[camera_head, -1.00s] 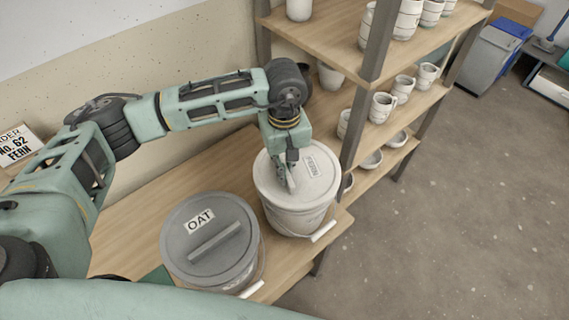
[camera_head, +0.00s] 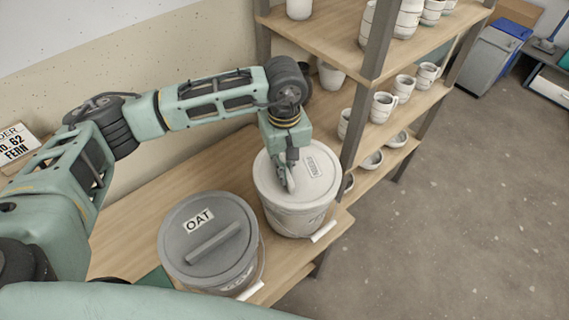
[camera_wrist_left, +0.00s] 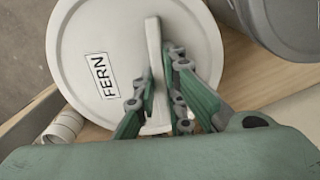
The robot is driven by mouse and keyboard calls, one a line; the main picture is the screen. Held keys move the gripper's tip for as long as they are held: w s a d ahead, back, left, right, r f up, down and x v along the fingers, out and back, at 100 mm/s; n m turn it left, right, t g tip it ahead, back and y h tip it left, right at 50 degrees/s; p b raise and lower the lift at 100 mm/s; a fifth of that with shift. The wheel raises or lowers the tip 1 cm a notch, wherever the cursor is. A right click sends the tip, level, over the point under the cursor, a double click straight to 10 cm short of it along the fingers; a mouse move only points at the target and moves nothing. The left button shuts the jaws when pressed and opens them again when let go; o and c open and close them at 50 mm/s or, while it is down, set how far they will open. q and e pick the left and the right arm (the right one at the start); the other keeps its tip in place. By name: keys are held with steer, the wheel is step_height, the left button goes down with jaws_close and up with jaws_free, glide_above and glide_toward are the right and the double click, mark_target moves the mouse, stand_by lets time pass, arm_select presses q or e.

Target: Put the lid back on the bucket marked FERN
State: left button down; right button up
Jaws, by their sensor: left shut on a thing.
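The white lid marked FERN (camera_head: 325,180) lies over the mouth of a pale bucket (camera_head: 293,222) on the wooden bench, close to the shelf. It looks level, but I cannot tell whether it is pressed fully down. In the left wrist view the lid (camera_wrist_left: 85,45) shows its FERN label and a raised bar handle (camera_wrist_left: 154,50). My left gripper (camera_head: 290,184) comes from above and is shut on that handle; its fingers (camera_wrist_left: 160,82) stand on both sides of the bar. The gripper hides part of the handle. My right gripper is not in view.
A grey-lidded bucket marked OAT (camera_head: 210,268) stands close beside, to the left and nearer. A wooden shelf (camera_head: 372,60) with cups and bowls rises just right of the FERN lid. An order sign (camera_head: 16,146) reads FERN. Bare bench (camera_head: 135,215) lies to the left.

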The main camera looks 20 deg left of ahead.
arm_select(q)
steer(key=c, duration=1.7)
jaws_free()
steer(key=shift+c, duration=0.2)
steer(key=shift+o, duration=0.4)
steer(key=o, duration=0.4)
steer(key=shift+r, duration=0.15)
steer(key=shift+r+p, duration=1.2)
steer(key=shift+r, duration=2.15)
jaws_close()
